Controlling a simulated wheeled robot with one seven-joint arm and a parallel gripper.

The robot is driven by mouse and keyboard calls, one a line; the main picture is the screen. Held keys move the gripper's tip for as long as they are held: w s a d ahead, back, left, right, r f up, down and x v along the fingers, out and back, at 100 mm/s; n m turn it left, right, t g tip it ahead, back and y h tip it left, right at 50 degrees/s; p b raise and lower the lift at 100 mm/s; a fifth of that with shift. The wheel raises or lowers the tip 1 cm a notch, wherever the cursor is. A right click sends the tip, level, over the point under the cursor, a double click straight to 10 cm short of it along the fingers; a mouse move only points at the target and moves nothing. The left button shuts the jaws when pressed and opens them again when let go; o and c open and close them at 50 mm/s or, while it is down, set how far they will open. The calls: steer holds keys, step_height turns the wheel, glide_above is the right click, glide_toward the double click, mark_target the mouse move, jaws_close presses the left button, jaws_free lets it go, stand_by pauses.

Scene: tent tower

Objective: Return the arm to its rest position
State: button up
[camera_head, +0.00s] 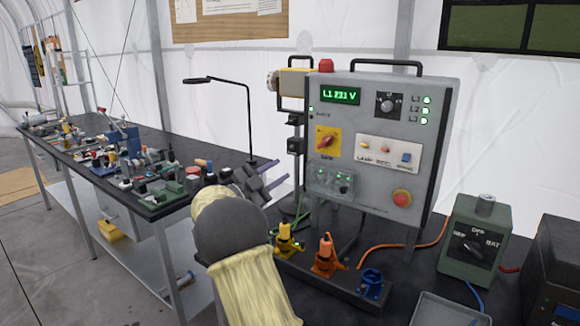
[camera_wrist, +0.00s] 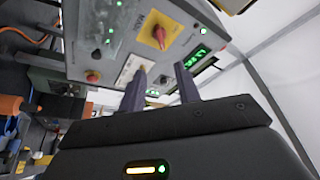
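My arm reaches up from the bottom middle of the head view, with my gripper (camera_head: 283,174) in front of the left side of a grey control panel (camera_head: 380,88). The two dark purple fingers point right, toward the panel. In the wrist view my gripper (camera_wrist: 163,80) shows two fingers with a gap between them and nothing held. The panel (camera_wrist: 100,50) appears tilted behind the fingers, with its red and yellow rotary switch (camera_wrist: 159,35) above them. I cannot tell the exact distance between fingertips and panel.
Yellow (camera_head: 287,238), orange (camera_head: 327,255) and blue (camera_head: 372,283) connectors stand on the bench below the panel. A green box (camera_head: 475,240) and a grey tray (camera_head: 447,310) are at right. A cluttered workbench (camera_head: 110,160) with a black lamp (camera_head: 249,110) is at left.

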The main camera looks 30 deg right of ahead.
steer(key=shift+s+a+f, duration=0.1)
steer(key=shift+a+f, duration=0.05)
steer(key=shift+a, duration=0.4)
